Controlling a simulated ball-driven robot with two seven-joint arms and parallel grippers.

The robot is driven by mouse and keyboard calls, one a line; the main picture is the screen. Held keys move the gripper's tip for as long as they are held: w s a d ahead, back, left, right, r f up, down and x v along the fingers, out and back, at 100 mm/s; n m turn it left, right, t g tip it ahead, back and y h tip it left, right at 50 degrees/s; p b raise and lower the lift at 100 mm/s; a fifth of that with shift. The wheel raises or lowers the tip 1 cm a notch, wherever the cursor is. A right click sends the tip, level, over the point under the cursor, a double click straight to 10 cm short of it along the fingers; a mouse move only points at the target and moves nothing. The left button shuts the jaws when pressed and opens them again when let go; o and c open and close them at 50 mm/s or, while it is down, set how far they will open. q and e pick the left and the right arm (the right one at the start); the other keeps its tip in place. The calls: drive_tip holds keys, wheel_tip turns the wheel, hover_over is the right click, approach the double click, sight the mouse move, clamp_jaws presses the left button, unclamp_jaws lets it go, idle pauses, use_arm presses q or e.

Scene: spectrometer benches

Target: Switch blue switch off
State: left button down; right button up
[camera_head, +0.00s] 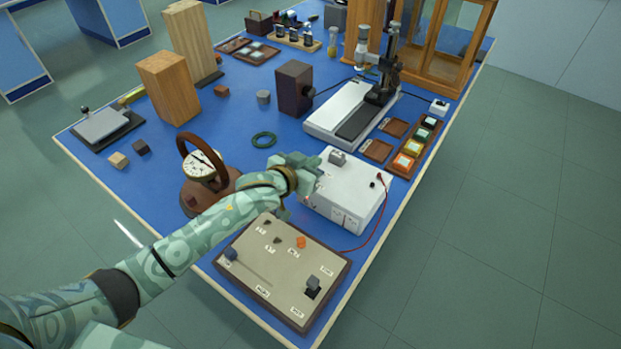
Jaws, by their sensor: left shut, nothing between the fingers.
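A beige control panel (262,275) lies at the near end of the blue bench. A small dark blue switch knob (230,254) stands at its left corner; its on or off position is too small to tell. An orange knob (301,242) and two small dark knobs sit along the far part, and a grey-black switch (312,285) is at the right. My right gripper is out of view.
A white box (345,199) with a red cable stands just beyond the panel. A round gauge (202,166) with a brown handle is behind my left arm. Wooden blocks (168,86) and a microscope stand (382,75) are farther back. Floor is clear at right.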

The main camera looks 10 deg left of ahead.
use_arm(q)
drive_tip(key=shift+s+a+f+b, duration=0.1)
drive_tip(key=shift+s+f+b, duration=0.15)
drive_tip(key=shift+f, duration=0.75)
drive_tip(key=shift+s+a+f+b, duration=0.15)
drive_tip(key=shift+f+b, duration=0.1)
drive_tip(key=shift+f, duration=0.7)
drive_tip(key=shift+d, duration=0.1)
drive_tip(key=shift+s+f+t+b, duration=0.2)
drive_tip(key=shift+f+t+b, duration=0.2)
drive_tip(key=shift+f+b, duration=0.6)
drive_tip(key=shift+r+h, duration=0.3)
drive_tip(key=shift+r, duration=0.1)
drive_tip(key=r+p, duration=0.4)
drive_tip(key=p, duration=0.1)
drive_tip(key=shift+s+a+r, duration=0.15)
drive_tip(key=shift+a+r, duration=0.05)
drive_tip(key=shift+r, duration=0.15)
drive_tip(key=s+a+p, duration=0.2)
drive_tip(key=s+a, duration=0.1)
drive_tip(key=s, duration=0.6)
drive_tip(key=shift+s+a+r, duration=0.2)
drive_tip(key=shift+a+r, duration=0.1)
drive_tip(key=shift+a, duration=0.05)
